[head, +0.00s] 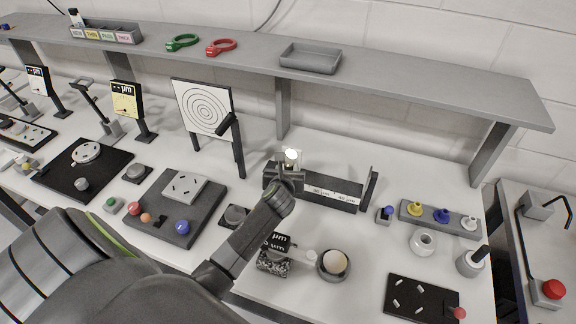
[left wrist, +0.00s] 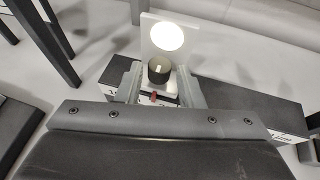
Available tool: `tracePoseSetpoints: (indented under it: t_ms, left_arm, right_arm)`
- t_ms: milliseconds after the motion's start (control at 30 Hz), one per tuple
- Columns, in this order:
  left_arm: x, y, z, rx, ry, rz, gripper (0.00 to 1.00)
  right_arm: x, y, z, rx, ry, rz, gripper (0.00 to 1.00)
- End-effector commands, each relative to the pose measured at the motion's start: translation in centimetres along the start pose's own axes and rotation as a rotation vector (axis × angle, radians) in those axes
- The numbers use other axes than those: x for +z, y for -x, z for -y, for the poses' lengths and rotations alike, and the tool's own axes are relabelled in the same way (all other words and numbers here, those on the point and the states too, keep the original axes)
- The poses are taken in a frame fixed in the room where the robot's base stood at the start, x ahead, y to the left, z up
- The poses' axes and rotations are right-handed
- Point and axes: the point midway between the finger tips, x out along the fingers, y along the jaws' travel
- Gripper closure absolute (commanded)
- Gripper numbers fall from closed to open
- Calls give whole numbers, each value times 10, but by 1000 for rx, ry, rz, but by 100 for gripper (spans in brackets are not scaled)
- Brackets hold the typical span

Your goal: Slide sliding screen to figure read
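The sliding screen (left wrist: 166,37) is a white upright plate with a bright round light spot. It stands on a dark rail (head: 346,191) with a white scale strip; in the head view the screen (head: 291,157) is at the rail's left end. A dark round knob (left wrist: 159,70) and a red pointer (left wrist: 154,96) are at its foot. My left gripper (left wrist: 159,84) is open, one finger on each side of the knob, with gaps visible. In the head view my left gripper (head: 288,170) hides the screen's lower part.
A speckled block (head: 273,264) and a round cup (head: 334,263) stand in front of the rail. A dark end plate (head: 370,187) closes the rail's right end. A target board (head: 203,106) stands behind left. A grey shelf (head: 420,80) runs above the table.

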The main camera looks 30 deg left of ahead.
Motion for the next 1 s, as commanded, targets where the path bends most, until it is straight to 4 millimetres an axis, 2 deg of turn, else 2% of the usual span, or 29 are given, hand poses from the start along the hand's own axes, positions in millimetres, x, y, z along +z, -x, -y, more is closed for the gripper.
tracePoseSetpoints:
  t_ms: [200, 600, 867, 1000]
  left_arm:
    - [0, -16, 0, 1, 0, -1, 66]
    - [0, -21, 0, 0, 1, -1, 66]
    - [0, -20, 0, 0, 1, -1, 99]
    - [0, -20, 0, 0, 1, -1, 100]
  right_arm:
    - [0, 3, -3, 3, 1, 0, 15]
    - [-1, 4, -4, 4, 2, 0, 15]
    - [-1, 4, -4, 4, 2, 0, 15]
    - [-1, 4, -4, 4, 2, -1, 15]
